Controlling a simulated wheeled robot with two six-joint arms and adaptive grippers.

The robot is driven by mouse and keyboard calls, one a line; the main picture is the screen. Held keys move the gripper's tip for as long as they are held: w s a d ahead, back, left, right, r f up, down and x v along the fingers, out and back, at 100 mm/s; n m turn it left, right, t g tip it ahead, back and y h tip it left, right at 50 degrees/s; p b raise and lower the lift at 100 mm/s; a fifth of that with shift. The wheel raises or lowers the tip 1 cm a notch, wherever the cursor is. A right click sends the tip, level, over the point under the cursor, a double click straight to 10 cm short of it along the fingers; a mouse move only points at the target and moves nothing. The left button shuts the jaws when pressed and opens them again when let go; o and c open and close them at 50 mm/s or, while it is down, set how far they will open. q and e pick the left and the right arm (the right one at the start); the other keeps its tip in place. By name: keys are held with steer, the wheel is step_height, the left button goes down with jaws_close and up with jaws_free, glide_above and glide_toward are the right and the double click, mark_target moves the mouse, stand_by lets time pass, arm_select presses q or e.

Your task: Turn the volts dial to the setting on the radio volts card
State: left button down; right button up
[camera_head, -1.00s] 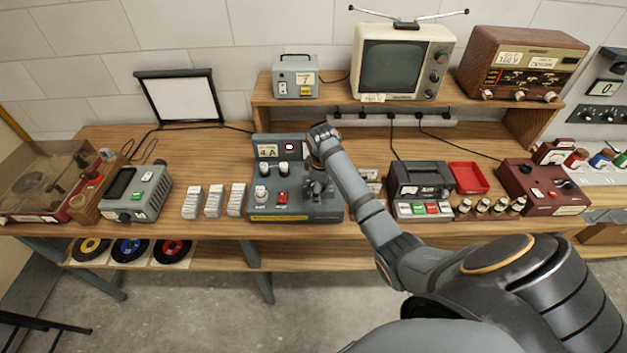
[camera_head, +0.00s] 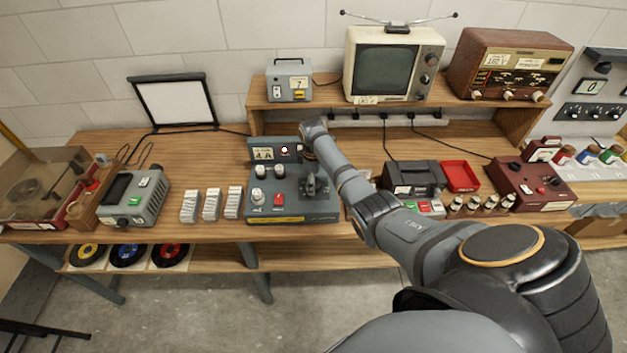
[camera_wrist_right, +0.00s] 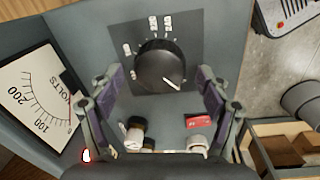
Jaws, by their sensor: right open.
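The volts dial (camera_wrist_right: 158,66) is a round black knob with a white mark pointing to the lower right in the right wrist view. In the head view my right gripper (camera_head: 311,183) is over the console's right half. The brown radio (camera_head: 480,85) on the shelf carries two pale cards (camera_head: 496,60), their writing hard to read. My left gripper is out of view.
A volts meter (camera_wrist_right: 35,95) stands left of the dial in the wrist view. Smaller knobs (camera_head: 262,171) and a red switch (camera_head: 279,199) are on the console. White card stacks (camera_head: 212,204) lie to its left, a dark device (camera_head: 412,178) to its right.

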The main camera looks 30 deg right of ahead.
steer(key=shift+f, duration=0.6)
steer(key=shift+c, duration=0.5)
steer(key=c, duration=1.1)
